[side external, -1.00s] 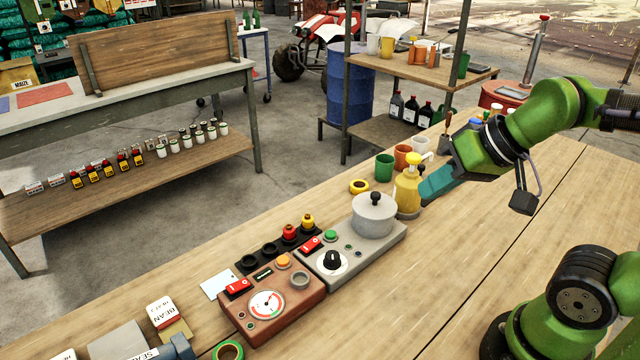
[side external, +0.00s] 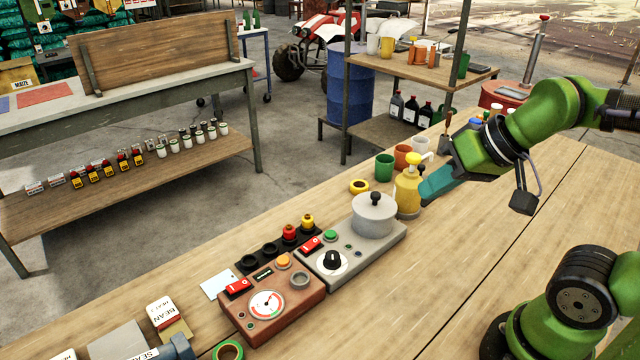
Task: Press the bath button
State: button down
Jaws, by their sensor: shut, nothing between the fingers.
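A grey unit (side external: 384,250) with a lidded grey pot (side external: 374,216) on it sits on the wooden bench and looks like the bath. A green button (side external: 330,236) is on its top left of the pot, near a red rocker switch (side external: 311,244) and a black dial (side external: 332,260). A brown unit (side external: 290,318) beside it has an orange button (side external: 284,261) and a gauge. My gripper (side external: 424,194) is shut and empty, with teal fingers pointing left and down. It is right of the pot, close to a yellow pump bottle (side external: 408,192); whether they touch is unclear.
Green (side external: 384,167) and orange (side external: 403,157) cups and a yellow tape roll (side external: 359,187) are behind the units. Red and yellow knobs (side external: 298,227) stand on a black strip behind the switches. The bench (side external: 440,270) right of the units is clear.

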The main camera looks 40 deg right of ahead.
dwell(0.3)
jog(key=w+d+f+n+g+h, duration=0.25)
jog(key=w+f+n, duration=0.35)
jog(key=w+f, duration=0.5)
jog(key=w+a+r+n+t+y, duration=0.1)
jog(key=w+a+n+t, duration=0.3)
jog(key=w+n, duration=0.4)
jog(key=shift+w+a+r+n+y, duration=0.25)
jog(key=shift+a+r+n+y, duration=0.05)
jog(key=shift+n+y, duration=0.45)
jog(key=shift+f, duration=0.1)
